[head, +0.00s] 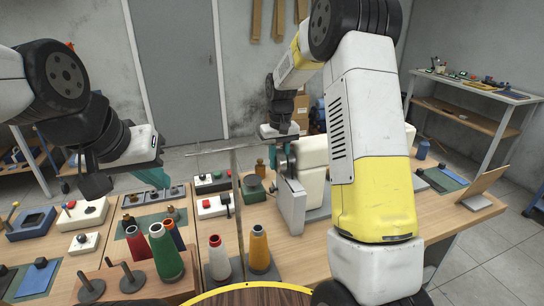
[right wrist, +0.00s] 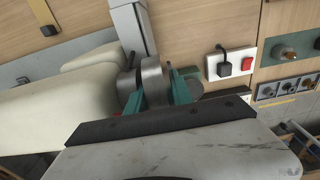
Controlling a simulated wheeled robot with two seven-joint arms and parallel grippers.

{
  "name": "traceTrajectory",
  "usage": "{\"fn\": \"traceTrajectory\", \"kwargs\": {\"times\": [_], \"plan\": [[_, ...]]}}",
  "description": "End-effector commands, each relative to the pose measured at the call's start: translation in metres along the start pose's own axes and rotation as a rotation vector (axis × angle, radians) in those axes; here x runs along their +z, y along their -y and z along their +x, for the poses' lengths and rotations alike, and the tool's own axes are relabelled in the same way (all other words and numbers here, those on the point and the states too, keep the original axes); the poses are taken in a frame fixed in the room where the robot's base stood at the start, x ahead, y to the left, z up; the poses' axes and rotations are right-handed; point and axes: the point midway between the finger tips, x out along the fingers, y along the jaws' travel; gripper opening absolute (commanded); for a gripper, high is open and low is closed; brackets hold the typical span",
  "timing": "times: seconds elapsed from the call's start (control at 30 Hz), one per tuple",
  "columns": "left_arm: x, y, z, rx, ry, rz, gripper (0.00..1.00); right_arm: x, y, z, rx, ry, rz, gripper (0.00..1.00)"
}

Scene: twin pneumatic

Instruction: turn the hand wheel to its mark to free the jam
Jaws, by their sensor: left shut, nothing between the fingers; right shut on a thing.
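The cream sewing machine (head: 312,152) stands on the workbench, partly hidden behind my right arm. Its grey metal hand wheel (right wrist: 153,82) sits at the end of the machine body in the right wrist view. My right gripper (head: 283,150) is at that end of the machine; its teal fingers (right wrist: 157,92) stand on both sides of the wheel and are shut on it. I cannot make out the mark on the wheel. My left gripper (head: 155,178) is shut and empty, above the left part of the bench, apart from the machine.
Switch boxes, including one with a red button (right wrist: 246,63), lie near the wheel. A side shelf (head: 480,88) stands at right.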

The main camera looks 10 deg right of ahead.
Motion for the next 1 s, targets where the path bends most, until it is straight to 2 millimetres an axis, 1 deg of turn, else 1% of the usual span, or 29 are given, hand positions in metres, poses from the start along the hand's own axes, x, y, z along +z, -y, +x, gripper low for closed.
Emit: {"fn": "traceTrajectory", "kwargs": {"times": [0.17,0.7,1.0], "plan": [[0.0000,0.0000,0.0000,0.000,0.000,0.000,0.00,0.0016,-0.0002,-0.0012,0.000,-0.099,-0.001,0.00],[0.0000,0.0000,0.0000,0.000,0.000,0.000,0.00,0.0034,0.0004,0.0009,0.000,-0.579,-0.002,0.00],[0.0000,0.0000,0.0000,0.000,0.000,0.000,0.00,0.0030,0.0000,0.0019,-0.001,-0.786,0.001,0.00]]}}
